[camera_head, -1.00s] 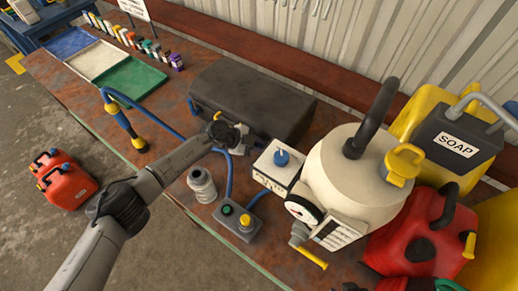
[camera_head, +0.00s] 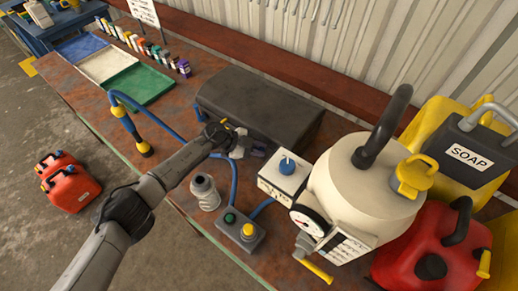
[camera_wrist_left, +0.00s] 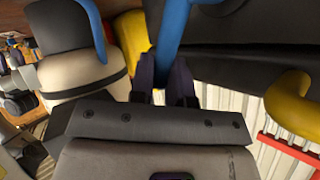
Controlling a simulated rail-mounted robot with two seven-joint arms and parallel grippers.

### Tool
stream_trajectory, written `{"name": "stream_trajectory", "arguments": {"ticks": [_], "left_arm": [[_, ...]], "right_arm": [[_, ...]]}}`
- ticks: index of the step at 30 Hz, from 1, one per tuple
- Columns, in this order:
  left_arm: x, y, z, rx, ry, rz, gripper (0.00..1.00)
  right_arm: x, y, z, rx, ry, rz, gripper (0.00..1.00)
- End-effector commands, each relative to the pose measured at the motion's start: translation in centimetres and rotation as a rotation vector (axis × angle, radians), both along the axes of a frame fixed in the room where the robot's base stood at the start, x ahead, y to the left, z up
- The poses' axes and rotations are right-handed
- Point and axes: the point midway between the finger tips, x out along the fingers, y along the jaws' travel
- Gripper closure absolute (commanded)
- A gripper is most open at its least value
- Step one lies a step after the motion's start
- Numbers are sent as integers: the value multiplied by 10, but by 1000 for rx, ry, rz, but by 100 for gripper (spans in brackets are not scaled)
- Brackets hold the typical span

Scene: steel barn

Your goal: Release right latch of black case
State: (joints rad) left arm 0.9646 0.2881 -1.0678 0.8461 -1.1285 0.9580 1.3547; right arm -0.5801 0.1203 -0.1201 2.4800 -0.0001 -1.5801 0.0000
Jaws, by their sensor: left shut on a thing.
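The black case (camera_head: 262,98) lies closed on the workbench. In the left wrist view its dark side (camera_wrist_left: 245,28) fills the upper right. My left gripper (camera_head: 240,147) is at the right part of the case's front face, low down. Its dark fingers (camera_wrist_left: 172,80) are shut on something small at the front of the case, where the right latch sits. My right gripper is not in view.
A white box with a blue knob (camera_head: 284,175) stands just right of my gripper. A cream tank (camera_head: 360,178), red can (camera_head: 430,245) and soap jug (camera_head: 465,150) crowd the right.

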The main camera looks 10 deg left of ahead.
Motion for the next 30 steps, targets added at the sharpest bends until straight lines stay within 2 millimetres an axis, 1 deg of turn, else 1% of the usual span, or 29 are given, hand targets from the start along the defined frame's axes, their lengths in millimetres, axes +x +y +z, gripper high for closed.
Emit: {"name": "stream_trajectory", "arguments": {"ticks": [1,3,10,14,17,24,30], "left_arm": [[0,0,0,0,0,0,80],[0,0,0,0,0,0,74],[0,1,0,1,0,0,74],[0,7,4,1,-1,1,74],[-2,20,11,1,-2,2,74],[-8,61,34,2,-2,2,74],[-13,92,51,3,-1,1,74]], "right_arm": [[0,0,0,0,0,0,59],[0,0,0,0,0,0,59],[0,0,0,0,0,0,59],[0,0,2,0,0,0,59],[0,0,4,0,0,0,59],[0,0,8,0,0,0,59],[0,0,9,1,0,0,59]]}}
